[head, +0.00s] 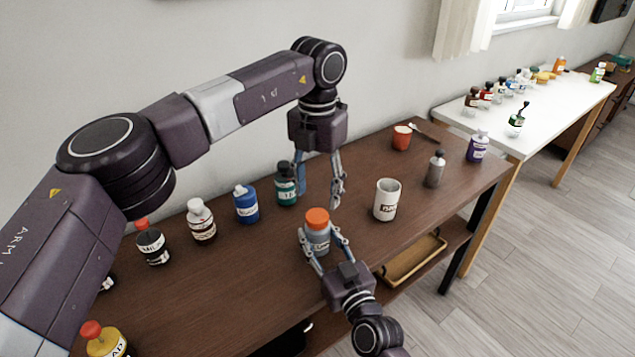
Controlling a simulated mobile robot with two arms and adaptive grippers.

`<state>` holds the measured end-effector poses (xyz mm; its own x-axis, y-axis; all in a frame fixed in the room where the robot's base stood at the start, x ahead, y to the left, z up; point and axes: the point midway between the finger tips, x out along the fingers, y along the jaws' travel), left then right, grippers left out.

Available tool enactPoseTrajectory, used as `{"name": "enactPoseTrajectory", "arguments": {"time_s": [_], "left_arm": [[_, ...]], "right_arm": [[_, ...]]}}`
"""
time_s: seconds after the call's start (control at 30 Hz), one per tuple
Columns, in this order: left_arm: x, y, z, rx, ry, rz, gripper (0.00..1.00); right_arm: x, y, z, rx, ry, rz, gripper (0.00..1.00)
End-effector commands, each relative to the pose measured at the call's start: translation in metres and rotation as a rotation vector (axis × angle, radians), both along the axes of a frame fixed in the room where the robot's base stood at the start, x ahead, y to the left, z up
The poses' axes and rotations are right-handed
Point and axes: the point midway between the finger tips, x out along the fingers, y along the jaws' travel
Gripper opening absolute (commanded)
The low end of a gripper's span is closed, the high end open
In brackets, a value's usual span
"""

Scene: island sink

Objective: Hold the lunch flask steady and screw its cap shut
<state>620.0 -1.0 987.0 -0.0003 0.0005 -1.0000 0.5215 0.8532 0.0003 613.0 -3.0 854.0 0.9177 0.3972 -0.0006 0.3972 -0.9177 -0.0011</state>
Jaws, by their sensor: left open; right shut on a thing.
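The lunch flask (318,243) is a grey-blue container standing upright on the brown table. Its orange cap (317,217) sits on top; I cannot tell how tightly it is on. My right gripper (320,236) comes from the front and is shut on the flask, with a finger on each side of its body. My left gripper (320,196) points down with its fingers apart and empty. It is above and just behind the cap, not touching it.
A teal bottle (287,186), blue bottle (246,206) and white-capped bottle (201,224) stand left of the flask. A white mug (386,201) and grey bottle (434,170) stand right. A red cup (401,138) is farther back. A white table (560,107) holds several bottles.

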Motion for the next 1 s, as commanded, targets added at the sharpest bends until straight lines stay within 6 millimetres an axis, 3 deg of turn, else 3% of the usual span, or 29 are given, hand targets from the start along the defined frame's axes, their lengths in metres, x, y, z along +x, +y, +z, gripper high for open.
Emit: {"name": "enactPoseTrajectory", "arguments": {"time_s": [0.3,0.5,0.77,1.0], "left_arm": [[0.000,0.000,-0.048,0.000,0.002,0.000,0.50],[0.000,0.000,-0.060,0.001,0.001,0.000,0.50],[0.000,0.000,-0.061,0.000,0.000,0.000,0.50],[0.000,0.000,-0.060,0.000,0.000,0.000,0.25]], "right_arm": [[0.000,0.000,0.000,0.000,0.000,0.000,0.00],[0.000,0.000,0.000,0.000,0.000,0.000,0.00],[0.000,0.000,0.000,0.000,0.000,0.000,0.00],[0.000,0.000,0.000,0.000,0.000,0.000,0.00]]}}
